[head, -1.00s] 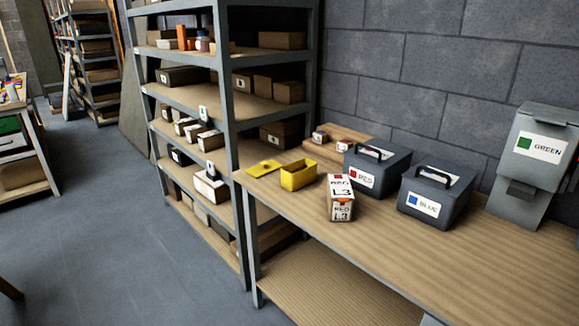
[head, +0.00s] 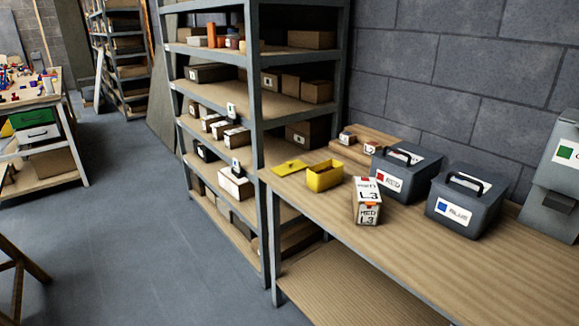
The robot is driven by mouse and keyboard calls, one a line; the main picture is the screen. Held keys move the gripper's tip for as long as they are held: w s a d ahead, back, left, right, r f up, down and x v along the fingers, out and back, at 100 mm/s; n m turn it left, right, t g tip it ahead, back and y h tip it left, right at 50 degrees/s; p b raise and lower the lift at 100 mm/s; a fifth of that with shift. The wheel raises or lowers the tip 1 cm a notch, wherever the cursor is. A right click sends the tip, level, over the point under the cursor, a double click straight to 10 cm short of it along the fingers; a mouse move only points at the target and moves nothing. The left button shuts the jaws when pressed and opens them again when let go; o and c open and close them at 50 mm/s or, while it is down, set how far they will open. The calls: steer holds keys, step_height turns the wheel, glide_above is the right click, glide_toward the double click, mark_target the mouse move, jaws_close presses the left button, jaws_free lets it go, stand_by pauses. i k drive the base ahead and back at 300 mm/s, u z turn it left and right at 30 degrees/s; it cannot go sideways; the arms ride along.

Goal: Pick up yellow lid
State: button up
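The yellow lid (head: 290,167) lies flat near the left end of the wooden workbench (head: 420,270), close to the shelf post. It has a small dark mark on top. An open yellow box (head: 324,176) stands just to its right, apart from it. My gripper is not in view.
A white carton marked L3 (head: 367,201) stands right of the yellow box. Dark boxes labelled RED (head: 405,170) and BLUE (head: 462,205) stand behind and right. A grey metal shelf (head: 257,110) rises beside the lid. The floor (head: 130,240) at left is clear.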

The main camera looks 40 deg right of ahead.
mark_target(291, 168)
steer(key=u, duration=0.05)
steer(key=i, duration=1)
steer(key=z, duration=0.05)
